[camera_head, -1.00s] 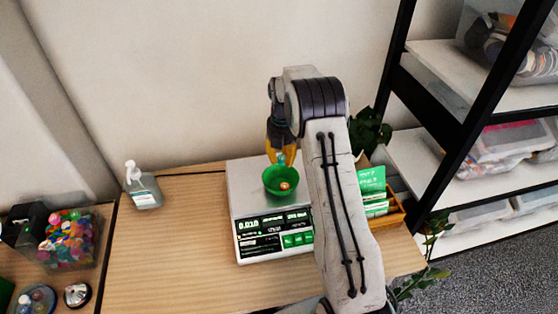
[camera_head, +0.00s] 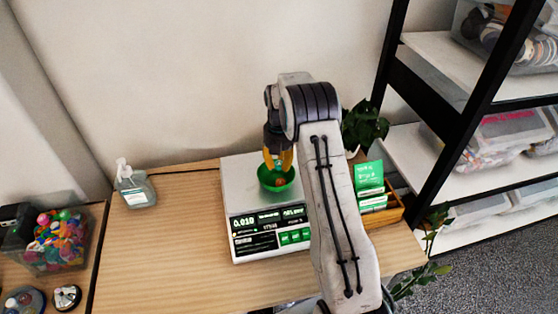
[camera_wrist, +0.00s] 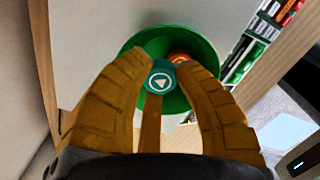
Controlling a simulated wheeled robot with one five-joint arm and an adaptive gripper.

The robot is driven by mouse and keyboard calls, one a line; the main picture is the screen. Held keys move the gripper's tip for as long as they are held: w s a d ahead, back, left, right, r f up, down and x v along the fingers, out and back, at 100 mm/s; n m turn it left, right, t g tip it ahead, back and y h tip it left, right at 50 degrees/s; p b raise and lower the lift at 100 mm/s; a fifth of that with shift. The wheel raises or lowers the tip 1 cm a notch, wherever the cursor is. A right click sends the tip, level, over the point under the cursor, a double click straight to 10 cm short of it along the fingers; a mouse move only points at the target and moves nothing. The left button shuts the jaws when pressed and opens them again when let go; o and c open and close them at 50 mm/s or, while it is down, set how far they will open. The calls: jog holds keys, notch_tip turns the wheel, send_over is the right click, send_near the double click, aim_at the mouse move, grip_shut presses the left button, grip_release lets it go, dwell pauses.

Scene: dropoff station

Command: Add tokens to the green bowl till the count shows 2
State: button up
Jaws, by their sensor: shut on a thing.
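The green bowl (camera_head: 264,180) sits on the weighing plate of the scale (camera_head: 236,178). An orange token (camera_head: 280,183) lies in the bowl; it also shows in the wrist view (camera_wrist: 180,57). My gripper (camera_head: 278,164) points down just over the bowl, its yellow fingers at the rim. The scale's display (camera_head: 243,221) has small lit figures, the left one like 0.010; the count is too small to read surely.
A clear bin of coloured tokens (camera_head: 62,258) stands at the left. A sanitizer bottle (camera_head: 136,190) stands at the table's back left. A wooden tray (camera_head: 396,212) with green cards and a plant (camera_head: 364,128) are right of my arm.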

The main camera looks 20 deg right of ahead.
aim_at(279, 163)
jog(key=shift+f, duration=0.4)
jog(key=o, duration=0.9)
jog(key=shift+r, duration=0.15)
notch_tip(279, 163, up, 12)
jog(key=shift+f, duration=0.1)
dwell(0.6)
